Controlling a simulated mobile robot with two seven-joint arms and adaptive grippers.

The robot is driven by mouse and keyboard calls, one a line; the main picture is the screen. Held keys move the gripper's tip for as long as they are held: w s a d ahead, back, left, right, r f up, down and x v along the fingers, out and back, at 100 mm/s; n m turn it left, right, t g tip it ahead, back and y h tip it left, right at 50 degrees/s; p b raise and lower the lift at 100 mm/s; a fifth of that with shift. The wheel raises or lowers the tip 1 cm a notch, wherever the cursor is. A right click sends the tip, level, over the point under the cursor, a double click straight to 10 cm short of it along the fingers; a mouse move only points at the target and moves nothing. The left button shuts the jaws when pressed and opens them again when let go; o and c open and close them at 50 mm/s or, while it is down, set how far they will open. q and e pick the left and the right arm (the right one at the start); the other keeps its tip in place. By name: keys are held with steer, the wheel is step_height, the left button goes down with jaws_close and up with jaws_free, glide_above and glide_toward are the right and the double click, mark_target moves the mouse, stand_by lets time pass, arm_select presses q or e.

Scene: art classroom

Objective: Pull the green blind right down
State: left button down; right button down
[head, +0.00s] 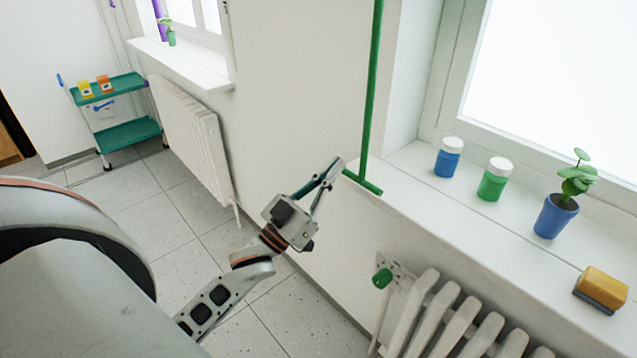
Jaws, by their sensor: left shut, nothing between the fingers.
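A thin green pull rod (371,90) hangs down beside the right window and ends in a short green crossbar (363,182) just off the corner of the sill. The green blind's cloth itself is out of view above. My left gripper (335,168) is shut and empty. Its fingertips are just left of the crossbar and look very close to its left end; I cannot tell whether they touch. My right gripper is not in view.
The sill (430,215) holds a blue jar (448,162), a green jar (493,186), a potted plant (556,216) and a sponge (601,289). A radiator (450,325) with a green knob (382,278) stands below. A green trolley (128,132) stands at the far left.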

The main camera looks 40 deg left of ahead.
arm_select(q)
steer(key=w+f, duration=0.2)
steer(key=f, duration=0.1)
steer(key=shift+w+d+b, duration=0.3)
steer(key=shift+d, duration=0.1)
